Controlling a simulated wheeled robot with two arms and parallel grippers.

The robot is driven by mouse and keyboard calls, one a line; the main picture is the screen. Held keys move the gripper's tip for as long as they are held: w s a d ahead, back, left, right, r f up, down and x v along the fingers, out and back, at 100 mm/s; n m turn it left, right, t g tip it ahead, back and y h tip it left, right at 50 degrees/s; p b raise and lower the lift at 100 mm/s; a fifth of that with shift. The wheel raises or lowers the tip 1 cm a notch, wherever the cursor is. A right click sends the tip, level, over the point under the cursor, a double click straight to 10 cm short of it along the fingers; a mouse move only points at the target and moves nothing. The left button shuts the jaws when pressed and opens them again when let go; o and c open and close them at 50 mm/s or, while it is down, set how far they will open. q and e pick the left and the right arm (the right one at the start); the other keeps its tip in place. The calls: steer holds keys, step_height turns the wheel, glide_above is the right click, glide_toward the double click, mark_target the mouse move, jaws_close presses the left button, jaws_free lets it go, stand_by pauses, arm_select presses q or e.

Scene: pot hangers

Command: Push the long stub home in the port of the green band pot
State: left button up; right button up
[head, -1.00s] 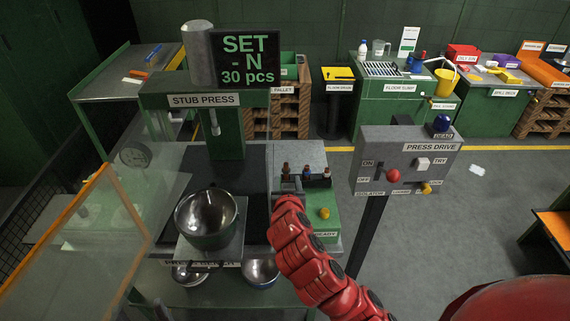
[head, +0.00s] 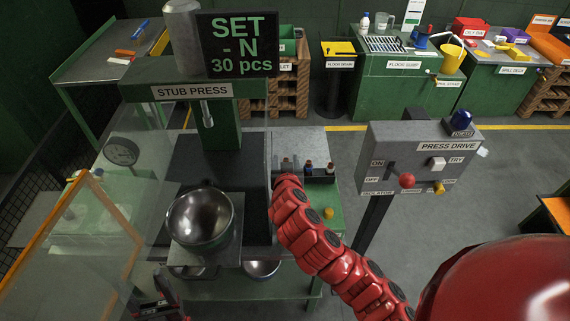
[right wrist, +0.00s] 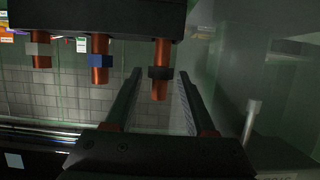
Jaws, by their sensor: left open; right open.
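The green band pot (head: 201,221) is a steel bowl with a green outer side, on the plate under the stub press; I cannot make out its port. Several copper stubs stand in a rack (head: 318,179) right of the press. The right wrist view shows stubs with a grey collar (right wrist: 40,49), a blue collar (right wrist: 101,61) and a black collar (right wrist: 161,73). I cannot tell which is the long stub. My right gripper (right wrist: 160,76) is open, its fingers either side of the black-collared stub with gaps visible. My left gripper (head: 157,306) is open, low at the left.
The press drive box (head: 420,157) with knobs stands on a post right of my right arm. A clear panel with an orange frame (head: 68,233) stands at the left. Another steel pot (head: 262,269) sits on the lower shelf. A yellow knob (head: 328,213) lies in front of the rack.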

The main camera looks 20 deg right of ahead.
steer(key=shift+s+a+r, duration=0.1)
steer(key=shift+s+r, duration=0.15)
steer(key=shift+s, duration=0.1)
steer(key=shift+c, duration=0.7)
steer(key=shift+s+r, duration=0.1)
steer(key=shift+s, duration=0.05)
steer(key=shift+c, duration=1.1)
steer(key=shift+w+f, duration=0.25)
steer(key=shift+w, duration=0.05)
jaws_close()
steer(key=shift+s, duration=0.1)
steer(key=shift+r, duration=0.1)
